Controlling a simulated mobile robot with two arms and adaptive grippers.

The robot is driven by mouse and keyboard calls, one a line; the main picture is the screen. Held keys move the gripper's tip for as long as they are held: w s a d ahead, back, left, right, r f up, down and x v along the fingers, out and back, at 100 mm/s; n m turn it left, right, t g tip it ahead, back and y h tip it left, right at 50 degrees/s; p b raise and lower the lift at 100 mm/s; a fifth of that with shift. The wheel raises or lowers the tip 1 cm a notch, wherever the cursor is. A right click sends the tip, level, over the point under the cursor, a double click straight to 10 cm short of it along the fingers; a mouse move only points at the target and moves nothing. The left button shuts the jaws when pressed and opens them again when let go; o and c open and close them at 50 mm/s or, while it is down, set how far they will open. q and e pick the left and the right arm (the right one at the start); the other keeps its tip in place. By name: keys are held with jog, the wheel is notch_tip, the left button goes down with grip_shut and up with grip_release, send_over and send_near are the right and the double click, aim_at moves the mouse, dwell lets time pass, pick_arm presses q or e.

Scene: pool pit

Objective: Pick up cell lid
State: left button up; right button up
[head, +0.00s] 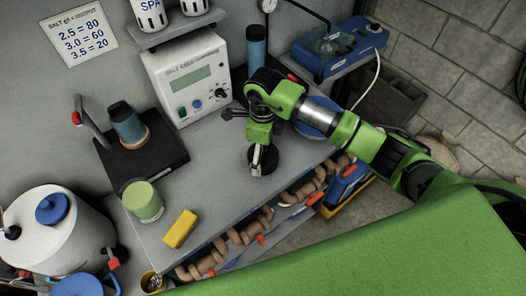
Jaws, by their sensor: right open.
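A dark round lid-like disc (266,166), which I take to be the cell lid, lies on the grey bench near its front edge. My right gripper (257,160) points down over it, and its fingers overlap the disc in the head view. The jaws are open, and I cannot tell whether they touch the disc. The gripper hides part of it. A blue round piece (316,112) lies behind my right arm and is partly covered. My left gripper is not in view.
A white salt box with a display (188,75) stands at the back of the bench (215,160). A yellow block (180,229), a green cup (143,201) and a black stand (150,160) are to the left. A blue case (340,45) is at the back right. Brown hose hangs along the front edge.

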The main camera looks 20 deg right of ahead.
jog(key=shift+f, duration=0.5)
jog(key=shift+c, duration=0.5)
jog(key=c, duration=1.1)
